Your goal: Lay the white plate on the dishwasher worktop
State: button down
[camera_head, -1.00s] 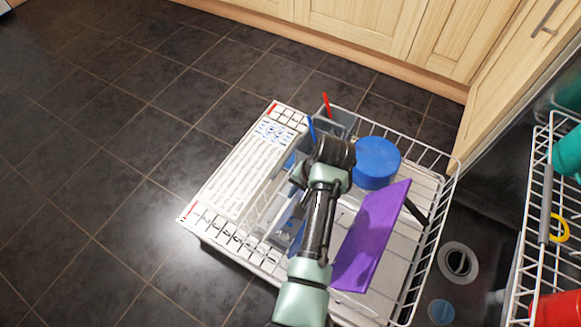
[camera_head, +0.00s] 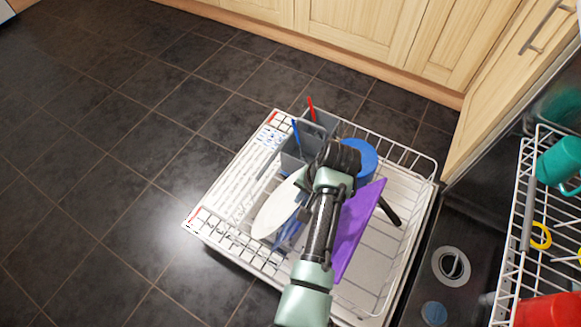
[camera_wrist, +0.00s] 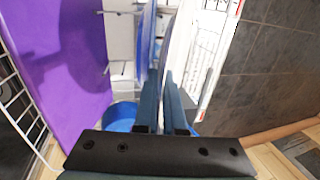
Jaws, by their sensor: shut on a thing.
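The white plate (camera_head: 275,208) shows in the head view as a tilted pale oval to the left of my arm, over the pulled-out lower rack (camera_head: 405,262). In the wrist view the white plate (camera_wrist: 182,42) is seen nearly edge-on, rising from between the fingertips. My gripper (camera_wrist: 161,76) is shut on its edge. A blue plate or disc (camera_wrist: 147,40) stands close beside it on the left. My wrist hides the fingers in the head view. I cannot make out the dishwasher worktop in these frames.
A purple board (camera_head: 358,228) stands in the rack right of my arm. A blue round container (camera_head: 360,158) and a grey cutlery basket (camera_head: 308,150) with red and blue handles are beyond. The upper rack (camera_head: 518,235) holds teal and red items. Dark floor lies clear at left.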

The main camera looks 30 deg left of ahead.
jog(key=shift+p+v, duration=2.05)
jog(key=shift+p, duration=0.05)
jog(key=a+p+v, duration=0.2)
jog(key=p+v, duration=1.1)
jog(key=p, duration=0.2)
jog(key=shift+r, duration=0.6)
jog(key=shift+w+d, duration=0.1)
